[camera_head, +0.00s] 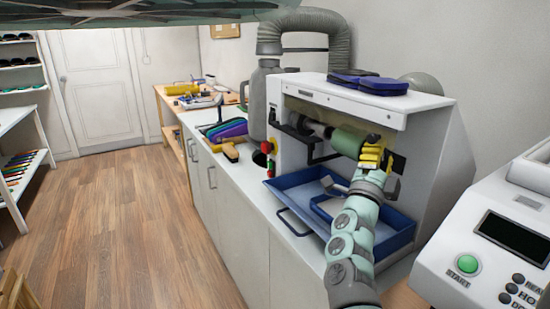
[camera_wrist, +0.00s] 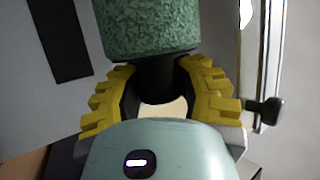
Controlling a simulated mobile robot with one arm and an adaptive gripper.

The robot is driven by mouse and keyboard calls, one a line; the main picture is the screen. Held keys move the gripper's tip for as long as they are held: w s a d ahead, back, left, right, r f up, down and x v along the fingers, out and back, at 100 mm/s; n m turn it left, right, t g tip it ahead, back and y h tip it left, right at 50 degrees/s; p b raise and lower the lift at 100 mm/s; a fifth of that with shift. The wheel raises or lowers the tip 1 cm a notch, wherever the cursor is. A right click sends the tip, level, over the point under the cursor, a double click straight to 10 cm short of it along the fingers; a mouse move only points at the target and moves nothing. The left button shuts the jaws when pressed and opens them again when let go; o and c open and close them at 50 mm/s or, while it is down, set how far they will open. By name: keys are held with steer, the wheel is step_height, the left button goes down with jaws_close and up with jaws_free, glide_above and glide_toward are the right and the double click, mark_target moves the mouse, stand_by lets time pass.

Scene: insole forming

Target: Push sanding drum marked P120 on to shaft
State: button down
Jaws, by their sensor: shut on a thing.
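A green, rough-surfaced sanding drum (camera_head: 348,142) is inside the open front of the white sanding machine (camera_head: 440,130). It lies roughly level, in line with a dark shaft (camera_head: 315,129) to its left; I cannot tell how far it sits on the shaft. My gripper (camera_head: 372,150) is at the drum's right end. In the wrist view the yellow fingers (camera_wrist: 160,75) close around the dark core (camera_wrist: 156,78) just below the green drum surface (camera_wrist: 150,28). No P120 mark is legible.
A blue tray (camera_head: 285,181) is below the drum, under my arm. Dark blue pads (camera_head: 380,85) lie on top of the machine. A red stop button (camera_head: 266,147) is at its left edge. A white device with a START button (camera_head: 467,264) stands at the right.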

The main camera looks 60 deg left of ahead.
mark_target(364, 145)
steer(key=shift+w+a+b, duration=0.1)
steer(key=shift+a+b, duration=0.65)
steer(key=shift+a, duration=0.15)
stand_by(0.4)
steer(key=shift+a+r+b, duration=0.15)
steer(key=shift+a+b, duration=0.25)
steer(key=shift+a, duration=0.2)
stand_by(0.6)
steer(key=shift+a+b, duration=0.65)
steer(key=shift+b, duration=0.25)
stand_by(1.7)
steer(key=c, duration=0.9)
jaws_free()
steer(key=shift+a, duration=0.15)
steer(key=o, duration=0.5)
steer(key=shift+w, duration=0.1)
steer(key=shift+s+d+r+p, duration=0.1)
steer(key=shift+s+d+p, duration=0.35)
steer(key=shift+s, duration=0.85)
steer(key=shift+s+d+p, duration=0.1)
steer(key=shift+s+d, duration=0.65)
steer(key=shift+s, duration=0.6)
steer(key=shift+s+d+r+p, duration=0.1)
steer(key=shift+s+d+p, duration=0.35)
steer(key=shift+s, duration=0.85)
steer(key=shift+d, duration=0.15)
